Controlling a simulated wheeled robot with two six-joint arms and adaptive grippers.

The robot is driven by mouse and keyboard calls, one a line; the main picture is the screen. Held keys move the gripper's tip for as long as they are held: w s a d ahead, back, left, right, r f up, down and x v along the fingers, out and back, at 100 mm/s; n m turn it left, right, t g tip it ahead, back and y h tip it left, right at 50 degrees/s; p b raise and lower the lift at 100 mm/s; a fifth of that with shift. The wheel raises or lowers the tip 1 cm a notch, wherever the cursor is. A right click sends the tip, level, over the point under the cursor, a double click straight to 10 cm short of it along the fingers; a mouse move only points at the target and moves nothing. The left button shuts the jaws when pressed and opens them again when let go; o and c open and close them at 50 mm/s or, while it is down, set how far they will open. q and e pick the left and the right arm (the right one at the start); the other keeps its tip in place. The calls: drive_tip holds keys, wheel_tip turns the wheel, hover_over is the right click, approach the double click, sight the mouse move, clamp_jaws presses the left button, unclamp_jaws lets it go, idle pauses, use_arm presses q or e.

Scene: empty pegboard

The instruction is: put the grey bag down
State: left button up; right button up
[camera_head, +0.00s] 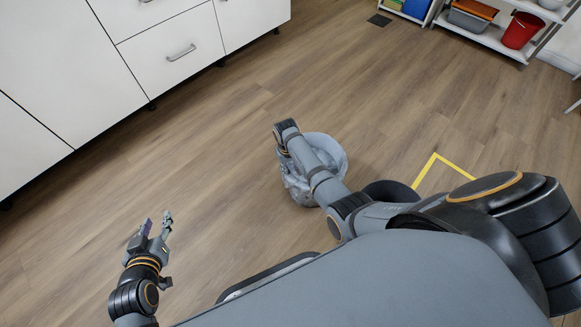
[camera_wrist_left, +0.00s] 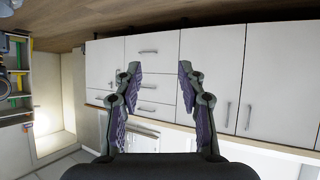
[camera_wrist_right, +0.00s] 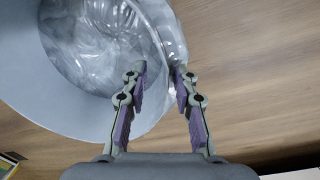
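The grey bag (camera_wrist_right: 110,45) is a crumpled, see-through plastic bag at a round grey bin (camera_wrist_right: 35,90) in the right wrist view. In the head view, the bag (camera_head: 297,188) shows below and left of the bin's rim (camera_head: 338,152), partly behind my right arm. My right gripper (camera_wrist_right: 160,68) is at the bag's edge, its fingertips apart. Part of the bag lies between or behind the fingers; whether they touch it is unclear. My left gripper (camera_head: 156,224) is open and empty, away from the bag, and its spread fingers show in the left wrist view (camera_wrist_left: 159,68).
White cabinets (camera_head: 75,75) stand at the upper left. A yellow floor marking (camera_head: 425,171) lies right of the bin. A shelf at the upper right holds a red bucket (camera_head: 520,30) and a grey tub (camera_head: 467,20). The wooden floor between cabinets and bin is clear.

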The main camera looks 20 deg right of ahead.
drive_tip(key=shift+r, duration=0.1)
use_arm(q)
drive_tip(key=s+f+g+p, duration=0.2)
drive_tip(key=s+f+g, duration=0.4)
drive_tip(key=s+f, duration=0.3)
use_arm(e)
wheel_tip(320, 180, up, 3)
drive_tip(key=shift+a+f, duration=0.1)
wheel_tip(320, 180, up, 2)
drive_tip(key=shift+p, duration=0.45)
use_arm(q)
drive_tip(key=s+r+g+p, duration=0.3)
drive_tip(key=r, duration=0.1)
drive_tip(key=shift+s+a+r, duration=0.1)
drive_tip(key=shift+s+a, duration=0.05)
drive_tip(key=shift+a, duration=0.15)
use_arm(e)
wheel_tip(320, 180, up, 7)
drive_tip(key=shift+a, duration=0.25)
drive_tip(key=s+d+f+t, duration=0.1)
drive_tip(key=s+f, duration=0.2)
drive_tip(key=s, duration=0.9)
drive_tip(key=s+r+t+y, duration=0.1)
drive_tip(key=s+r, duration=0.3)
drive_tip(key=s, duration=0.6)
drive_tip(key=shift+s+a+r+n+t, duration=0.15)
drive_tip(key=shift+s+a+n+t, duration=0.15)
drive_tip(key=shift+a+t, duration=0.1)
